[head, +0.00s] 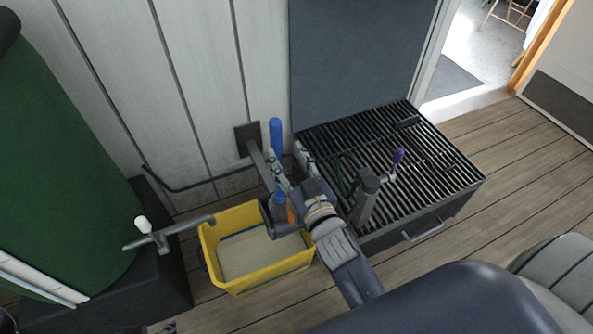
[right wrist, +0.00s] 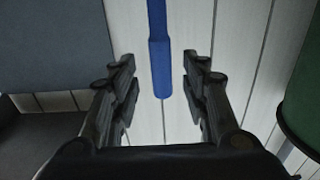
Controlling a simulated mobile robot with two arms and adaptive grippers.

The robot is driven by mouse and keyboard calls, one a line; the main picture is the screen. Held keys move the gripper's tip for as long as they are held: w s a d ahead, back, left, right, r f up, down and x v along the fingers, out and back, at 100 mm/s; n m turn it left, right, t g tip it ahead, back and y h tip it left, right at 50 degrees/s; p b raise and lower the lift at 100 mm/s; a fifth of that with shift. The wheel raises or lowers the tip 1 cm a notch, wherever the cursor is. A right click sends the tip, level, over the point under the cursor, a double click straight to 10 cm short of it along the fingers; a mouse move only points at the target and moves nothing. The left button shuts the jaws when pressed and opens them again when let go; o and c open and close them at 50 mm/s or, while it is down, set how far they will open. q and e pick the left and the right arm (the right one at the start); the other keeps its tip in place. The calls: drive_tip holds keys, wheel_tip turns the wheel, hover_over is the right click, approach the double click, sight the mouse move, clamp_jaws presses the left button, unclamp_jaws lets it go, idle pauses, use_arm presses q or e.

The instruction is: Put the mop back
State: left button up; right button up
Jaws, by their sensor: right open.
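The mop's blue handle (head: 276,137) stands near the wall, close to a dark wall bracket (head: 248,139). Its middle is hidden by my right gripper, and a blue and orange part shows lower down, over the yellow bucket (head: 258,285). I cannot make out the mop head. My right gripper (head: 285,160) is open. In the right wrist view, the blue handle (right wrist: 160,65) lies between the two spread fingers of the gripper (right wrist: 159,75), with a gap on each side. I cannot tell how deep between them it is. My left gripper is out of view.
A dark slatted grate (head: 440,170) on a low box stands right of the bucket, with a purple-topped handle (head: 398,157) above it. A green barrel (head: 60,170) with a tap (head: 150,238) stands at left. A doorway (head: 480,50) opens at the back right. Bare plank floor lies at right.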

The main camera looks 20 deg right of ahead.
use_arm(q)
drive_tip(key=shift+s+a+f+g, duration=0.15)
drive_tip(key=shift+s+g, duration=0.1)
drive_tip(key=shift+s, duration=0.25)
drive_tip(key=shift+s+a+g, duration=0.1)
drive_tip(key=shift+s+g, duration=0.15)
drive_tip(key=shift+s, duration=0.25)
use_arm(e)
drive_tip(key=s+d+f+g, duration=0.1)
drive_tip(key=s+f+g, duration=0.3)
drive_tip(key=s, duration=0.4)
drive_tip(key=s+d+f+n+g, duration=0.1)
drive_tip(key=s+f+g, duration=0.3)
drive_tip(key=s, duration=0.4)
drive_tip(key=s+d+f+g, duration=0.1)
drive_tip(key=s+f+g, duration=0.3)
drive_tip(key=s, duration=0.5)
drive_tip(key=shift+f+n+g, duration=0.3)
drive_tip(key=shift+g, duration=0.9)
